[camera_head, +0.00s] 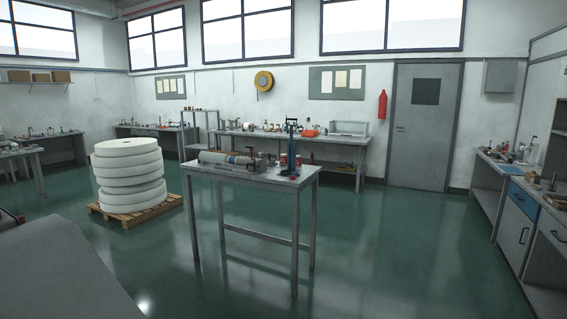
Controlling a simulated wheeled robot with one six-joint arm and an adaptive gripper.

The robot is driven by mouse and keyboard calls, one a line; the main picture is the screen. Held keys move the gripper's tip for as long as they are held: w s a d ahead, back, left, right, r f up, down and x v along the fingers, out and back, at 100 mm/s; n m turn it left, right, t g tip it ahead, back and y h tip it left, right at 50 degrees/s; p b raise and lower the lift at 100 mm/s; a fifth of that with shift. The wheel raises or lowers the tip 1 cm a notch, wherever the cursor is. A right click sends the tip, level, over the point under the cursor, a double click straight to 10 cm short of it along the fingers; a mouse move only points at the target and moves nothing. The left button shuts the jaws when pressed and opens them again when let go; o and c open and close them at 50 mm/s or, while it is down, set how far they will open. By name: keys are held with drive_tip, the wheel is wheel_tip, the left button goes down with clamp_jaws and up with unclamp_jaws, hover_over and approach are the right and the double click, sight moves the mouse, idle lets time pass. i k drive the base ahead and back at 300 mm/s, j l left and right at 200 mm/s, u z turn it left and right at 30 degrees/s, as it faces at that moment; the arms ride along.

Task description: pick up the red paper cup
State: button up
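I cannot make out the red paper cup for certain at this size. Small red items (284,160) stand near the right end of the grey table (215,171) in the middle of the room, beside a tall dark blue upright tool (291,145). An orange-red object (310,133) lies on the long bench along the back wall. My gripper is not in view.
A pallet (128,212) with stacked white rolls (130,176) stands left of the table. A grey surface (60,270) fills the lower left. Cabinets (512,228) line the right wall. Green floor (400,250) is clear between the table and the cabinets.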

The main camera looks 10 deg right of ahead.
sight(282, 156)
drive_tip(key=i+l+z, duration=0.25)
drive_tip(key=i, duration=0.2)
drive_tip(key=i+z, duration=0.25)
drive_tip(key=i, duration=0.25)
drive_tip(key=i+l, duration=0.1)
drive_tip(key=i, duration=0.8)
drive_tip(key=i+l+z, duration=0.15)
drive_tip(key=i, duration=0.75)
drive_tip(key=i+l+u, duration=0.1)
drive_tip(key=i+u, duration=0.25)
drive_tip(key=i, duration=0.15)
drive_tip(key=i+l+u, duration=0.3)
drive_tip(key=i, duration=0.2)
drive_tip(key=i+l+u, duration=0.35)
drive_tip(key=i+j, duration=0.1)
